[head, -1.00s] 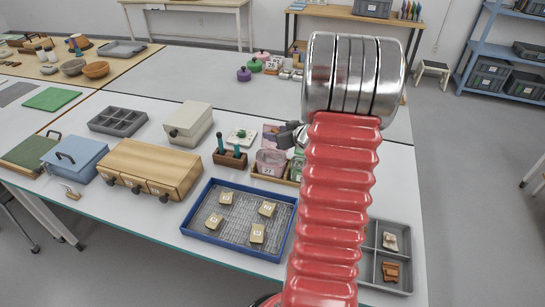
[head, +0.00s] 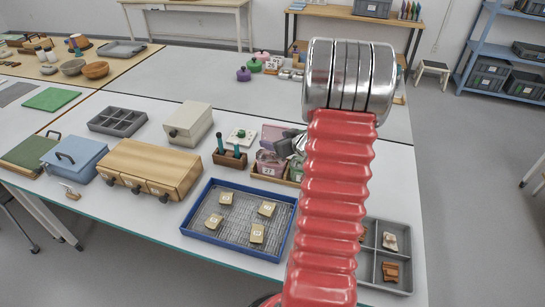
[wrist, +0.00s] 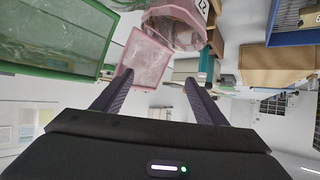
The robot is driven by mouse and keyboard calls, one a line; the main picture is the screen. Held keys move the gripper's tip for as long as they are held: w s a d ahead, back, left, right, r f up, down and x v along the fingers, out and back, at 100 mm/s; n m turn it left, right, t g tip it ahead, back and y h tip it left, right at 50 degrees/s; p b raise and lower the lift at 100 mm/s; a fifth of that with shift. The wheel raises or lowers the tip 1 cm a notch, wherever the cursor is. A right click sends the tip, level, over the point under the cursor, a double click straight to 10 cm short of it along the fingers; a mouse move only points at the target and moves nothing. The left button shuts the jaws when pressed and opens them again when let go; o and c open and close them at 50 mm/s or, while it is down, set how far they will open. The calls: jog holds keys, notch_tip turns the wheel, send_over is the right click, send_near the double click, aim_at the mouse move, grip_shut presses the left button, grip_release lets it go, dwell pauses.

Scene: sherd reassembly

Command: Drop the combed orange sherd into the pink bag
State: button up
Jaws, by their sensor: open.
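The pink bag (head: 268,164), labelled 27, stands open in a wooden holder near the table's middle. It also shows at the top of the wrist view (wrist: 172,28), with a pink translucent flap beside it. My gripper (head: 287,145) is at the bag, partly hidden by my arm in the head view. In the wrist view its two fingers (wrist: 159,78) are apart with nothing seen between them. An orange-brown sherd (head: 390,272) lies in the grey divided tray; I cannot make out combing on it. I cannot see whether a sherd is inside the bag.
A green bag (wrist: 55,35) is close beside the pink one. The grey tray (head: 408,255) also holds a pale sherd (head: 390,241). A blue-rimmed tray (head: 190,222) with several tan blocks, a wooden drawer box (head: 150,165) and a brown tool block (head: 230,160) stand left.

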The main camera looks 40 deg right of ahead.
dwell(0.3)
jog(key=v, duration=1.3)
jog(key=shift+s, duration=0.4)
dwell(0.5)
